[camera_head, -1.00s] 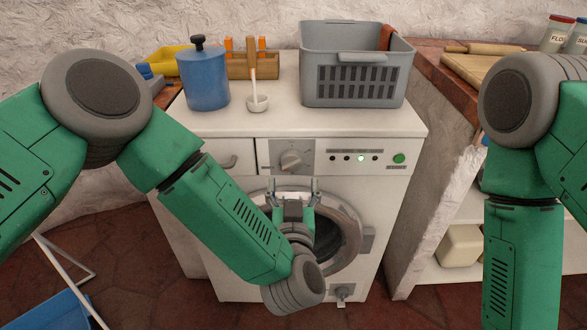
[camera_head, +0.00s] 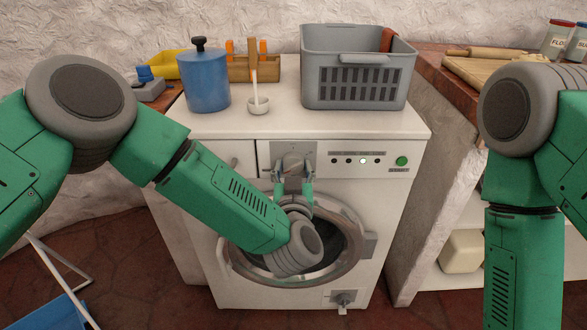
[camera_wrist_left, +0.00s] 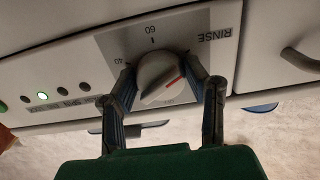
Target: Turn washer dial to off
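The washer dial (camera_wrist_left: 158,76) is a round grey-white knob with a red line. In the left wrist view the line points right and slightly up. In the head view the left gripper (camera_head: 293,172) is in front of the washer's (camera_head: 395,215) control panel and largely hides the dial. My right arm is at the right; its gripper is out of frame.
A grey basket (camera_head: 355,85), a blue canister (camera_head: 206,80) and a ladle (camera_head: 257,104) stand on the washer top. A green button (camera_head: 402,161) and a lit indicator (camera_head: 363,161) are right of the dial. The round door (camera_head: 350,250) is below my left gripper.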

